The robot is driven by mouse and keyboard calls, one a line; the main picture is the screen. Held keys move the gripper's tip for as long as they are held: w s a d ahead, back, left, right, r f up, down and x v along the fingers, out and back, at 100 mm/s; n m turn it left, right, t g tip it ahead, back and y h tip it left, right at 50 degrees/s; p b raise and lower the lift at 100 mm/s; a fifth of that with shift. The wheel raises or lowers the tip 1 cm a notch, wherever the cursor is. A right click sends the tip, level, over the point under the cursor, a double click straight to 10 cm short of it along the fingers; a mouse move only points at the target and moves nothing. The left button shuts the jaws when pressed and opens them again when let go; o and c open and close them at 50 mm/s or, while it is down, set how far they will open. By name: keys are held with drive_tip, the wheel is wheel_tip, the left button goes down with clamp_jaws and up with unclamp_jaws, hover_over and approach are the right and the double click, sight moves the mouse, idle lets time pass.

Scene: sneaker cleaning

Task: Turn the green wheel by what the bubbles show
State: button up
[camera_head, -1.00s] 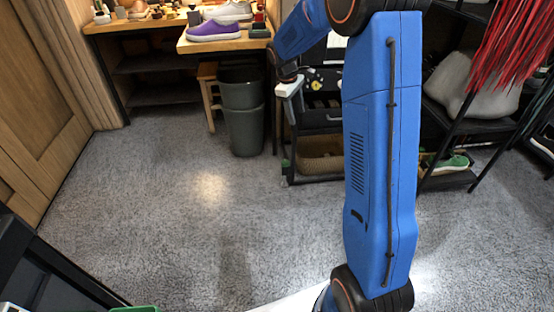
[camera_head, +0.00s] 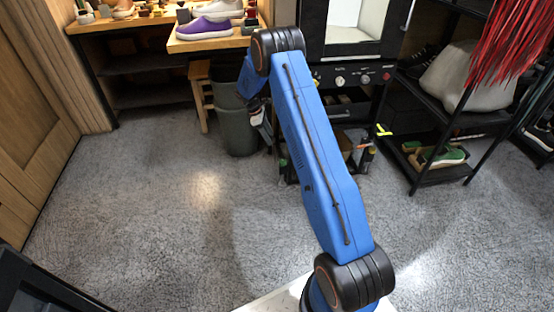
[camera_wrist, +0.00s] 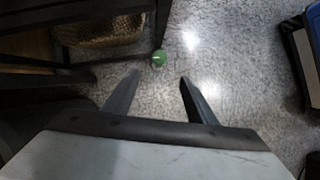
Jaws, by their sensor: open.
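A small green wheel (camera_wrist: 159,57) shows in the wrist view at the foot of a dark cabinet leg, just above the gap between my fingertips. My gripper (camera_wrist: 158,78) is open and empty, its two dark fingers apart. The wheel lies beyond the fingertips, and no contact shows. In the head view my blue arm hides much of the cabinet's lower part, and the wheel cannot be made out surely. A small bright yellow-green piece (camera_head: 384,130) shows at the cabinet's right; whether it holds a bubble is too small to tell.
The dark cabinet (camera_head: 350,75) with knobs stands at the back. A dark green bin (camera_head: 237,132) is left of it, beside the workbench (camera_head: 213,41). A black shoe rack (camera_head: 440,176) stands on the right. The grey floor (camera_head: 150,215) in front is clear.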

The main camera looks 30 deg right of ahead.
sight(283, 161)
drive_tip(key=x, duration=1.7)
drive_tip(key=shift+d+f, duration=0.1)
drive_tip(key=shift+f, duration=0.2)
drive_tip(key=c, duration=1.1)
